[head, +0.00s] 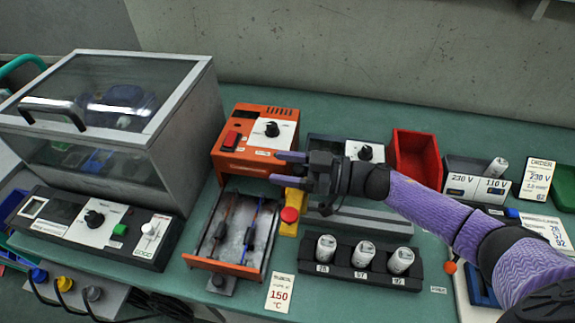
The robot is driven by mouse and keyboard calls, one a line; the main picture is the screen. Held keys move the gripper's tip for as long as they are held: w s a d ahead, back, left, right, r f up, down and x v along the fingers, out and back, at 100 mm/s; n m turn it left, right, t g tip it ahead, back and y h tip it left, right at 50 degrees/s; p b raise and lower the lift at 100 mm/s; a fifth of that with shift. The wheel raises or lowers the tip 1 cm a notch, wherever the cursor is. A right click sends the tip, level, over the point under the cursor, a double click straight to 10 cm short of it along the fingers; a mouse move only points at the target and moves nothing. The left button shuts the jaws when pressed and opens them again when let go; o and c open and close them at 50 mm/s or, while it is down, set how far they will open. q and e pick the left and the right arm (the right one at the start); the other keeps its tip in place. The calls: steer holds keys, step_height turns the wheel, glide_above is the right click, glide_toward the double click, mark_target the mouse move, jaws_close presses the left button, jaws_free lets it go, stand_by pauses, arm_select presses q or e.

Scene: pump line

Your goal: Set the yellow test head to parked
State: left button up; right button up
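A yellow block (289,229) with a round red knob (289,214) stands at the left end of a grey unit with a dial (365,152), right of the orange drawer. It looks like the yellow test head, but I see no label on it. My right gripper (277,167) reaches in from the right, over the grey unit. Its two purple fingers point left and are apart, with nothing visible between them. The gripper is just above and behind the red knob in the picture and hides part of the unit. Whether it touches the yellow block cannot be told. My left gripper is out of view.
An orange oven-like box (258,138) has an open drawer (231,266). A rack (342,275) of white cylinders stands in front of the grey unit. A lidded clear-topped case (110,105) is at left, a red bin (416,158) at right. A yellow plug (63,284) sits lower left.

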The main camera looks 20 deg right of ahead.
steer(key=shift+d, duration=0.1)
steer(key=v, duration=0.9)
steer(key=shift+s+d+p, duration=0.3)
steer(key=shift+p, duration=0.05)
